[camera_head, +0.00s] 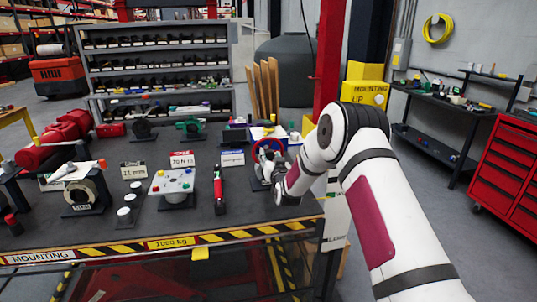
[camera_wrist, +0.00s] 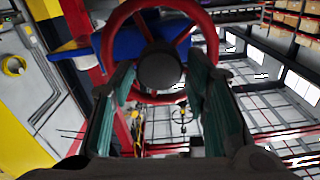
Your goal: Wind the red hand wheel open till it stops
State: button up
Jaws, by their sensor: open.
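The red hand wheel (camera_head: 268,152) stands upright on a valve body near the right end of the dark workbench, partly hidden behind my arm in the head view. In the wrist view the red wheel (camera_wrist: 212,40) fills the upper middle, with its round dark hub (camera_wrist: 159,66) and red spokes. A blue part shows behind it. My gripper (camera_wrist: 160,92) is open, its two green-padded fingers to the left and right of the hub, pointing at the wheel. I cannot tell whether the fingers touch the rim or spokes.
The workbench (camera_head: 240,222) also holds a panel with coloured buttons (camera_head: 172,183), a red-and-black tool (camera_head: 218,188), a grey ring-shaped part (camera_head: 84,195) and a red toolbox (camera_head: 48,142). A red post (camera_head: 330,60) rises behind my arm. A red drawer cabinet (camera_head: 504,165) stands at right.

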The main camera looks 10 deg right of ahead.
aim_at(269, 157)
jog(key=shift+w, duration=1.8)
jog(key=shift+c, duration=0.4)
jog(key=c, duration=0.8)
jog(key=n+b, duration=0.1)
jog(key=n, duration=0.5)
jog(key=shift+a, duration=0.2)
jog(key=n+b, duration=0.1)
jog(key=n, duration=0.5)
jog(key=shift+f+n+b, duration=0.15)
jog(key=shift+n+b, duration=0.15)
jog(key=shift+n, duration=0.1)
jog(key=n+b, duration=0.1)
jog(key=n, duration=0.5)
jog(key=shift+a+f, duration=0.1)
jog(key=shift+f, duration=0.05)
jog(key=n, duration=0.6)
jog(key=shift+n, duration=0.4)
